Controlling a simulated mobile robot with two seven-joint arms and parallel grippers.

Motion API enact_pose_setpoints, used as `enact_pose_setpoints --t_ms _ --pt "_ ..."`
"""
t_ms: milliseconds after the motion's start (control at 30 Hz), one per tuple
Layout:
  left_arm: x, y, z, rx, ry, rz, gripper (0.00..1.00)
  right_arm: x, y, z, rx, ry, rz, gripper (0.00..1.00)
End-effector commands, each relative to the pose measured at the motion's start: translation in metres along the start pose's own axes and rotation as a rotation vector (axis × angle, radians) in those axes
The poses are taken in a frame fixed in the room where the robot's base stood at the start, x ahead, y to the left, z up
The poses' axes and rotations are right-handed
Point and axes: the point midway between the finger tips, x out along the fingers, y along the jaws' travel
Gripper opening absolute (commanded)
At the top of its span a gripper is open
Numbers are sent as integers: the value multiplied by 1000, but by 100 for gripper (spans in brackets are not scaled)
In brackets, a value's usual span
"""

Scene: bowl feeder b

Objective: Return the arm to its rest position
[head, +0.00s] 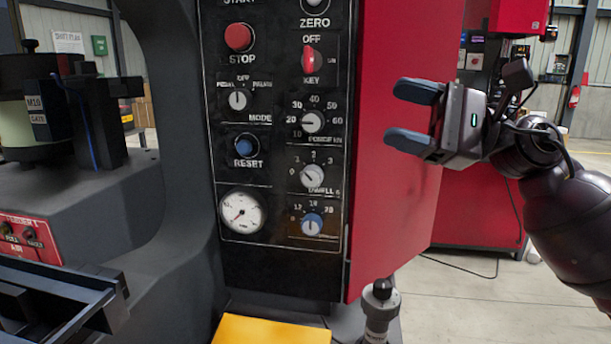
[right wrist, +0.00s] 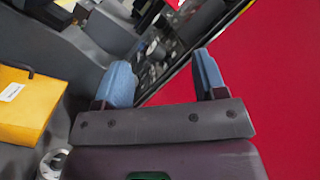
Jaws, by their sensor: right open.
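My right gripper (head: 415,116) is open and empty in the head view. It is in front of the open red door (head: 400,200), to the right of the black control panel (head: 285,265). Its two blue-grey fingers point left, apart from each other. In the right wrist view, the same open fingers (right wrist: 165,85) show with nothing between them, and the red door (right wrist: 275,70) fills the right side. My left gripper is not in view.
The panel carries a red STOP button (head: 238,37), a blue RESET button (head: 247,145), a gauge (head: 241,212) and several knobs. A black-knobbed lever (head: 381,290) and yellow block (head: 270,330) stand below. Open floor (head: 470,290) lies at the right.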

Motion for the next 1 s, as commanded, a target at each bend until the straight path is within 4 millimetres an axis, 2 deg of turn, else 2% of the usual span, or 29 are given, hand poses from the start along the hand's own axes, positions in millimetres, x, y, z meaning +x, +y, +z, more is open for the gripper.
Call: enact_pose_setpoints --t_ms 267,567,767,1000 --pt "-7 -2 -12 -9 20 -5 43 -27 38 -28 526 -77 -198 65" --pt "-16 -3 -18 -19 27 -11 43 -69 87 -63 1083 -171 -452 65" --pt "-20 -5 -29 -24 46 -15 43 -104 128 -84 1439 -254 -651 65" --pt "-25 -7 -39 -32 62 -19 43 -150 189 -102 1838 -388 -926 65"
